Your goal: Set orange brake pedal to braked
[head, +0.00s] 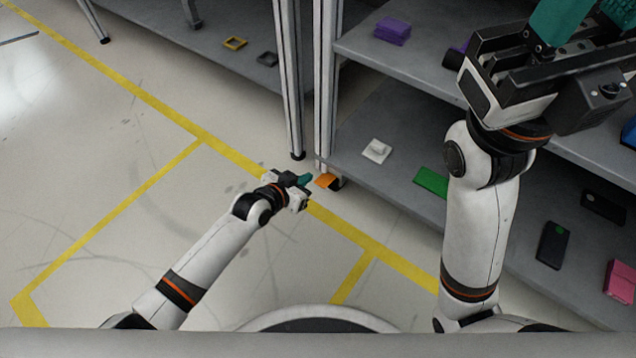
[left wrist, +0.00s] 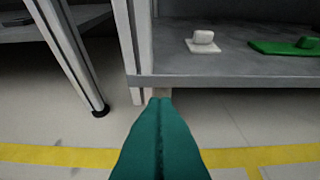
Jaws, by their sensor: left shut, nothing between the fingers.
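The orange brake pedal (head: 325,181) is a small flat orange piece low beside the foot of the shelf post, at the shelf's front left corner. My left gripper (head: 305,180) is low over the floor, just left of the pedal, with its teal fingers pointing at it. In the left wrist view the teal fingers (left wrist: 160,105) are pressed together with nothing between them, and the pedal is not visible there. Whether the fingertips touch the pedal cannot be told. My right gripper (head: 585,18) is raised at the top right, its fingertips cut off by the picture edge.
The lower shelf (head: 350,162) holds a white piece (head: 377,150), a green piece (head: 431,181), a black box (head: 553,245) and a pink block (head: 621,280). Purple blocks (head: 392,30) sit on the upper shelf. Metal posts (head: 289,80) stand close beyond my left gripper. Floor at left is clear.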

